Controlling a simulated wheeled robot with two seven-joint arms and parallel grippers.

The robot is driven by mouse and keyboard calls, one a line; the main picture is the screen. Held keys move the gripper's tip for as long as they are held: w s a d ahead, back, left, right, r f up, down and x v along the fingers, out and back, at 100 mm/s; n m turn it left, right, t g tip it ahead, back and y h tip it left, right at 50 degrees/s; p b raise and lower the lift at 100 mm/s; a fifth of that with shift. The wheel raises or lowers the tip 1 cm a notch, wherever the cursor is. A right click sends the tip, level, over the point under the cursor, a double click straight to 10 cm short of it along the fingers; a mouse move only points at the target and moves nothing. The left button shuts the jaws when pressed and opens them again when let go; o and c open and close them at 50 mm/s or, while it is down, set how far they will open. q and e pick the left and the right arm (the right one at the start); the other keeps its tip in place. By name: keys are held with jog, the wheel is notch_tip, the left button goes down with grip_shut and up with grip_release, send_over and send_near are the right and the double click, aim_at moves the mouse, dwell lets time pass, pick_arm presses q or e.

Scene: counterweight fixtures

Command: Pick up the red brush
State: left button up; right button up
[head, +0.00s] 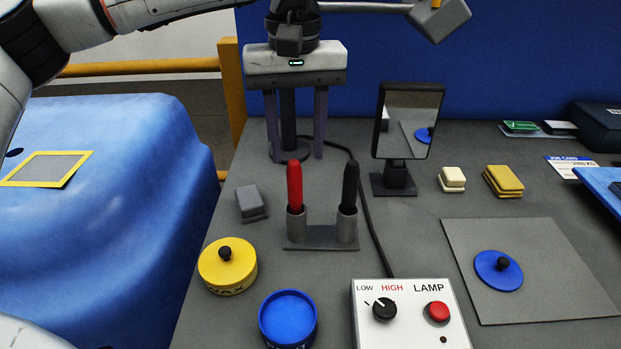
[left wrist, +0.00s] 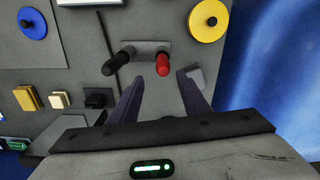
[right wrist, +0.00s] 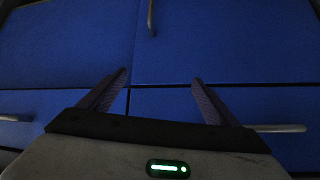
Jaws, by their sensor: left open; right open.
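The red brush (head: 295,187) stands upright in the left cup of a grey two-cup holder (head: 320,238) on the grey table. A black brush (head: 350,186) stands in the right cup. My left gripper (head: 296,157) is open and empty, pointing down, and appears behind the holder in the head view. In the left wrist view the red brush (left wrist: 163,66) lies ahead of the open fingers (left wrist: 165,90), nearer the right finger in that picture, and the black brush (left wrist: 120,62) is beside it. My right gripper (right wrist: 162,80) is open and empty, facing blue drawer fronts.
A grey block (head: 251,202), a yellow wax tin (head: 227,266) and a blue tin (head: 288,318) are near the holder. A mirror (head: 408,125) stands behind on the right. A lamp control box (head: 410,318) is in front, its cable passing right of the holder.

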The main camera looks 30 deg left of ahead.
aim_at(294, 163)
pick_arm(q)
jog(key=f, duration=0.1)
jog(key=s+f, duration=0.1)
jog(key=f, duration=0.1)
jog(key=shift+f, duration=0.6)
jog(key=f+p, duration=0.1)
jog(key=f, duration=0.4)
jog(key=shift+s, duration=0.2)
jog(key=shift+f, duration=0.2)
grip_shut()
pick_arm(e)
jog(key=shift+s+r, duration=0.45)
jog(key=shift+s, duration=0.3)
pick_arm(q)
jog(key=shift+r, duration=0.2)
notch_tip(294, 163, up, 10)
jog(key=shift+f+b, duration=0.15)
jog(key=shift+b, duration=0.15)
pick_arm(e)
jog(key=shift+s+f, duration=0.1)
jog(key=shift+f, duration=0.4)
